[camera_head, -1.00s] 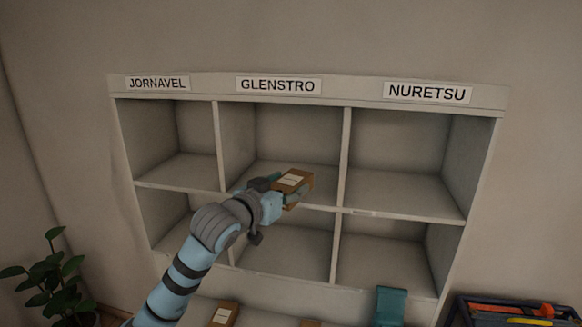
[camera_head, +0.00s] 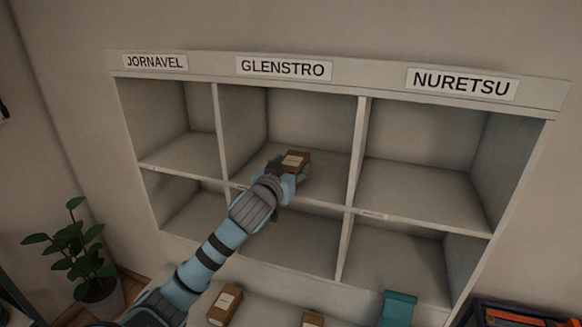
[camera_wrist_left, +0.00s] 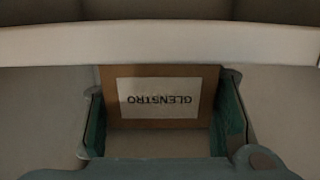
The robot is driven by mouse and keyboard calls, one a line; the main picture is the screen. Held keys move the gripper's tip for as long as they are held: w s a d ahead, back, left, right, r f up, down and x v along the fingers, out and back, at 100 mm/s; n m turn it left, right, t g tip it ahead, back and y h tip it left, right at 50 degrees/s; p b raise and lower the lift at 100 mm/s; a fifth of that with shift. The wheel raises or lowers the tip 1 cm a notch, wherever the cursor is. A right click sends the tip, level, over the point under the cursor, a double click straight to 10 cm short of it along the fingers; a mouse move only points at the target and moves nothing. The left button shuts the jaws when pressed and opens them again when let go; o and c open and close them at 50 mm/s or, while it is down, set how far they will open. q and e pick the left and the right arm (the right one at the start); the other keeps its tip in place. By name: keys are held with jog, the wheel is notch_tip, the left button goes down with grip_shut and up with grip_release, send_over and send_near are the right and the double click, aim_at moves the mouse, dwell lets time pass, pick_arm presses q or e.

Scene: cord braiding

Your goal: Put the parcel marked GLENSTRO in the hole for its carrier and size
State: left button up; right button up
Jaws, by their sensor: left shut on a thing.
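The brown parcel (camera_head: 296,159) has a white label that reads GLENSTRO upside down in the left wrist view (camera_wrist_left: 160,98). My left gripper (camera_head: 288,178) is shut on it, with a teal finger on each side of it in the left wrist view (camera_wrist_left: 163,122). The parcel is at the upper middle hole (camera_head: 312,120) of the pale shelf unit (camera_head: 205,70), under the GLENSTRO sign (camera_head: 283,68). I cannot tell whether it touches the hole's floor. The lower middle hole (camera_head: 300,235) is partly hidden by my arm. My right gripper is not in view.
Signs JORNAVEL (camera_head: 155,62) and NURETSU (camera_head: 461,83) head the side columns. Small tags on the shelf edges are unreadable. More brown parcels (camera_head: 226,306) and a teal object (camera_head: 398,308) lie below. A plant (camera_head: 75,245) stands left, a tool bin (camera_head: 515,312) right.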

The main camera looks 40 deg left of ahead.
pick_arm(q)
jog(key=o, duration=0.9)
jog(key=shift+w+f, duration=0.25)
jog(key=shift+w, duration=0.35)
jog(key=o, duration=0.3)
jog(key=shift+o, duration=0.3)
jog(key=shift+s+r, duration=0.2)
jog(key=shift+s, duration=0.2)
jog(key=v, duration=1.1)
jog(key=shift+s+d+r, duration=0.2)
jog(key=shift+s, duration=0.1)
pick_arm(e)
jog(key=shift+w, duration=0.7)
pick_arm(q)
jog(key=shift+w+f, duration=0.1)
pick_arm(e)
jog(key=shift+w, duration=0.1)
